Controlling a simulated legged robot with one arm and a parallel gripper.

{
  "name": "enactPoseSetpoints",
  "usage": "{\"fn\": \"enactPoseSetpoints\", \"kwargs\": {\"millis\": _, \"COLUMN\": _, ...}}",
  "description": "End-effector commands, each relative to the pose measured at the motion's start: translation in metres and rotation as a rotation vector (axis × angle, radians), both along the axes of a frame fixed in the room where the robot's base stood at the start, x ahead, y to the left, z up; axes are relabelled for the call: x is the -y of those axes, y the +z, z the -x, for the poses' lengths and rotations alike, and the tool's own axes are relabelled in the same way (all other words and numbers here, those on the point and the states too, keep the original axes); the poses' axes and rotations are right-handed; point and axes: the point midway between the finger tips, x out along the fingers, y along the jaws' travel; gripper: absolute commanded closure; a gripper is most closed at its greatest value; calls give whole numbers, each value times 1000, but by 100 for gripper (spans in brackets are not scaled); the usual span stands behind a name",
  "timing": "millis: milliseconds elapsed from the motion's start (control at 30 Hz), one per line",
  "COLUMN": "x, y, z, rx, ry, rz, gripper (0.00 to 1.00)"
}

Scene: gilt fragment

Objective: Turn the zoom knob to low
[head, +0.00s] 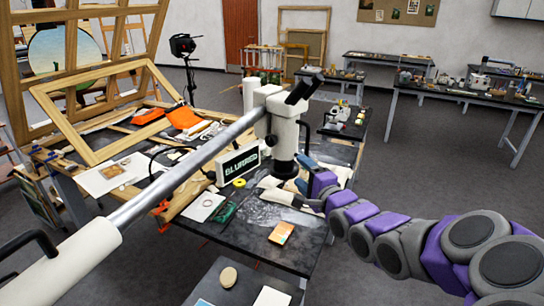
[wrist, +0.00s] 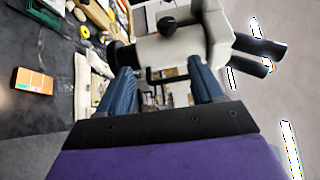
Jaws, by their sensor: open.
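A white stereo microscope (head: 284,125) with dark eyepieces hangs from a long metal boom over the dark workbench (head: 262,225). In the wrist view the microscope body (wrist: 185,48) lies sideways beyond my fingers. A round black knob (wrist: 168,26) sits on its body, and another dark round part (wrist: 122,55) shows near the left finger. I cannot tell which is the zoom knob, nor its setting. My gripper (head: 303,174) is open beside the lower part of the microscope. Its two blue fingers (wrist: 163,82) stand apart with nothing clearly held between them.
The thick boom (head: 185,170) crosses the bench diagonally. A large wooden frame (head: 100,110) stands at the left.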

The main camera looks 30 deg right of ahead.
Motion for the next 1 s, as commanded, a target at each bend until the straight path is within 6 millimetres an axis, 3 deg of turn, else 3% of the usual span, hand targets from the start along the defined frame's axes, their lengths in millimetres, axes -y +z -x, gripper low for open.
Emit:
{"fn": "enactPoseSetpoints", "kwargs": {"millis": 267, "x": -8, "y": 8, "z": 0, "rx": 66, "ry": 25, "rz": -26, "gripper": 33}}
{"fn": "enactPoseSetpoints", "kwargs": {"millis": 667, "x": -6, "y": 10, "z": -25, "rx": 59, "ry": 26, "rz": -25, "gripper": 33}}
{"fn": "enactPoseSetpoints", "kwargs": {"millis": 1000, "x": 0, "y": 7, "z": -74, "rx": 61, "ry": 27, "rz": -18, "gripper": 33}}
